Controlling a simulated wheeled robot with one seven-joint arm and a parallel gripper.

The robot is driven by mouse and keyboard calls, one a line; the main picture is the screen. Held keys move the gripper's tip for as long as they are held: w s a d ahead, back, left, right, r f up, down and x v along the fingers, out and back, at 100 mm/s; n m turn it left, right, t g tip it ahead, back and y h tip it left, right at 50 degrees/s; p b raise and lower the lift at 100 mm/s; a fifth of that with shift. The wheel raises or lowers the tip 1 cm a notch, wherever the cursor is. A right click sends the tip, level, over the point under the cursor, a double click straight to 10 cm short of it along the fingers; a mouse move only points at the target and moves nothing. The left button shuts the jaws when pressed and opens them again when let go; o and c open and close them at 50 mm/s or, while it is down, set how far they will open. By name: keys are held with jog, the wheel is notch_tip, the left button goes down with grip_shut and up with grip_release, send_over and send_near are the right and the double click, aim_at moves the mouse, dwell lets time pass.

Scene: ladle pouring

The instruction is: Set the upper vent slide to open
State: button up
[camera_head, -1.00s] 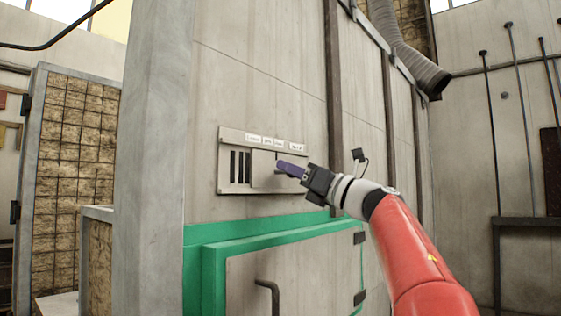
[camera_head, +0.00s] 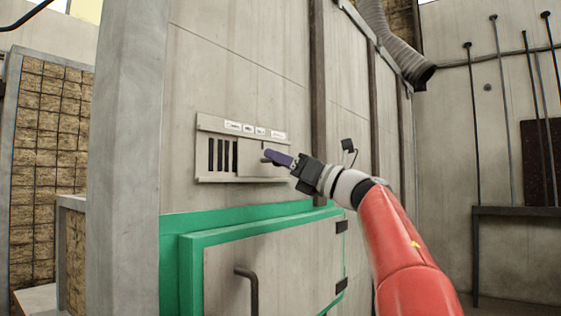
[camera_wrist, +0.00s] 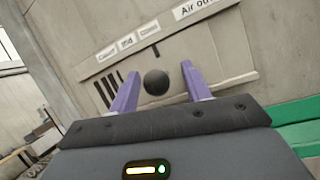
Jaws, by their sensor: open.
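The upper vent is a grey metal panel (camera_head: 204,157) on the wall, with a row of small white labels (camera_head: 247,129) along its top. Several dark upright slots (camera_head: 222,155) show uncovered at its left. The flat slide plate (camera_head: 250,158) covers the part to their right. In the wrist view, the slide's round dark knob (camera_wrist: 156,82) lies between the two purple fingers of my gripper (camera_wrist: 156,88). The fingers are apart, with a gap showing on each side of the knob. In the head view my gripper (camera_head: 272,157) is at the slide plate and largely hides the knob.
Below the vent is a green-framed door (camera_head: 190,270) with a dark handle (camera_head: 250,285). A dark vertical rail (camera_head: 319,100) runs up the wall to the right of the panel. A grey post (camera_head: 125,160) stands at the left.

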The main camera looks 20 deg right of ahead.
jog(key=b+v, duration=0.2)
jog(key=v, duration=0.5)
dwell(0.3)
jog(key=s+f+m+h, duration=0.3)
jog(key=f+m+h, duration=0.7)
jog(key=m, duration=0.7)
jog(key=s+f+m+h, duration=0.3)
jog(key=f+m+h, duration=0.65)
jog(key=m, duration=0.85)
jog(key=s+a+f+m+g+y, duration=0.1)
jog(key=s+a+f+m+g, duration=0.1)
jog(key=s+f, duration=0.5)
jog(key=s+a+f+m+g+y, duration=0.2)
jog(key=s+a+f+g, duration=0.3)
jog(key=f, duration=0.8)
jog(key=s+a+f+m+g+y, duration=0.1)
jog(key=s+a+f+m+g, duration=0.2)
jog(key=s+f, duration=0.6)
jog(key=shift+a+f+g, duration=0.15)
jog(key=shift+f+g, duration=0.25)
jog(key=shift+f, duration=0.4)
